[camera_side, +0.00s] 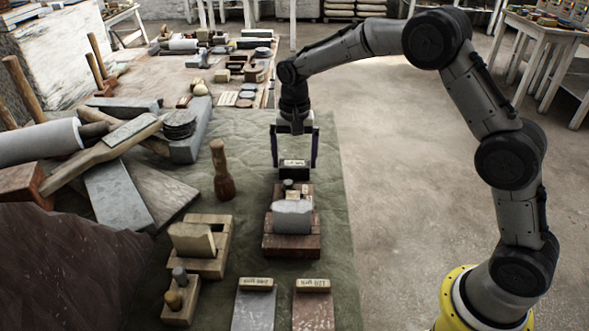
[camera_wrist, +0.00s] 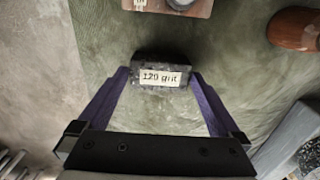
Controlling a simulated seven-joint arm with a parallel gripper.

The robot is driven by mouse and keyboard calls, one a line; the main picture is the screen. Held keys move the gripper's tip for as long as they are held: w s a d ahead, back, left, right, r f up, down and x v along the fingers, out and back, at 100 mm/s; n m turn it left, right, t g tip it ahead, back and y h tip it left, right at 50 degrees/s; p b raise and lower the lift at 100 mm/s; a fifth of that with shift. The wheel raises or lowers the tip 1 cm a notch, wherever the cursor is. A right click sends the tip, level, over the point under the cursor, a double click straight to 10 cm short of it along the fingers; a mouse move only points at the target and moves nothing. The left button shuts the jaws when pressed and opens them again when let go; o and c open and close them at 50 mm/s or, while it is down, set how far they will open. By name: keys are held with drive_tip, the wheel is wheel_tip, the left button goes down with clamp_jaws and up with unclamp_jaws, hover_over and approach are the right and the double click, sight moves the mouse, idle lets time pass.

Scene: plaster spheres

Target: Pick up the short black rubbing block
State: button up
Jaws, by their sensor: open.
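In the side view the block (camera_side: 294,172) shows low between the fingers, partly seen. My gripper (camera_side: 295,164) points down over it with one finger on each side. In the wrist view my gripper (camera_wrist: 160,76) is open, and its purple fingertips reach the two ends of the block. I cannot tell whether they touch it.
A wooden tray (camera_side: 291,247) with a grey block stands just in front of the black block. A mallet (camera_side: 222,172) stands to its left. Two labelled stones (camera_side: 255,305) (camera_side: 313,307) lie at the front. Tools and stone slabs crowd the left. Bare cloth lies to the right.

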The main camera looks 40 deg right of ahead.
drive_tip(key=shift+f, duration=1.15)
drive_tip(key=shift+r, duration=0.1)
drive_tip(key=c, duration=1.3)
drive_tip(key=shift+o, duration=0.2)
drive_tip(key=shift+w+r, duration=0.1)
drive_tip(key=shift+r, duration=0.45)
wheel_tip(320, 180, up, 2)
drive_tip(key=shift+r, duration=0.25)
drive_tip(key=s+r, duration=0.9)
drive_tip(key=s, duration=0.5)
drive_tip(key=shift+d+r, duration=0.2)
drive_tip(key=shift+d, duration=0.15)
